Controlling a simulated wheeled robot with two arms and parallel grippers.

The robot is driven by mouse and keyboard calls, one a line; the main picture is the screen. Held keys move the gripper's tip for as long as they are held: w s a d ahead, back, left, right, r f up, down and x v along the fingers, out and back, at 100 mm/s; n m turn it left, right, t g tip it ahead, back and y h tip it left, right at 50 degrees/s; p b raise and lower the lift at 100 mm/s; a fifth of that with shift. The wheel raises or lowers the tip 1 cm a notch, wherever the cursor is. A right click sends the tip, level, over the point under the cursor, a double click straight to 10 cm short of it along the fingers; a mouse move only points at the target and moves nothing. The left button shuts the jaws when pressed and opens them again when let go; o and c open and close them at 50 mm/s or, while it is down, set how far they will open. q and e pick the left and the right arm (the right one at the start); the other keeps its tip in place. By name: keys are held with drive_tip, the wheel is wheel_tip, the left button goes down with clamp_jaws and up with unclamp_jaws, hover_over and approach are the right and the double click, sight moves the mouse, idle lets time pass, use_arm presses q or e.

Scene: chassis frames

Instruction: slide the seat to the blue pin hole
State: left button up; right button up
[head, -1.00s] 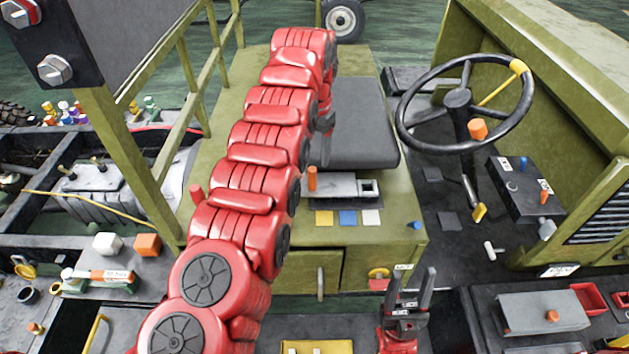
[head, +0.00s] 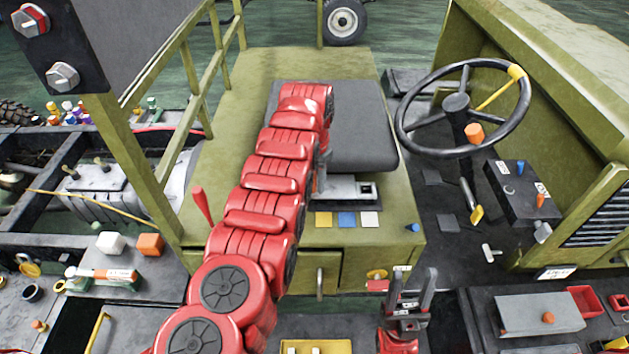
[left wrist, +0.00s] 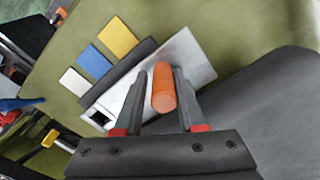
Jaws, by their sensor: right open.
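The dark grey seat (head: 358,125) sits on the olive box, and it also shows in the left wrist view (left wrist: 270,100). A pale metal rail (head: 350,188) shows at its front edge. Yellow (head: 323,219), blue (head: 346,219) and white (head: 370,219) squares lie in front of the rail. An orange cylindrical handle (left wrist: 164,90) stands at the rail. My left gripper (left wrist: 164,72) has one finger on each side of this handle; whether they press on it is unclear. The head view hides the handle behind my left arm. My right gripper (head: 411,280) is open and empty, fingers up, in front of the box.
A steering wheel (head: 464,105) and a control box (head: 521,190) stand right of the seat. A railing post (head: 135,165) rises on the left. A grey box with an orange knob (head: 540,313) lies at the lower right.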

use_arm(q)
clamp_jaws()
drive_tip(key=shift+s+d+f, duration=0.15)
drive_tip(key=shift+f, duration=0.05)
idle(0.9)
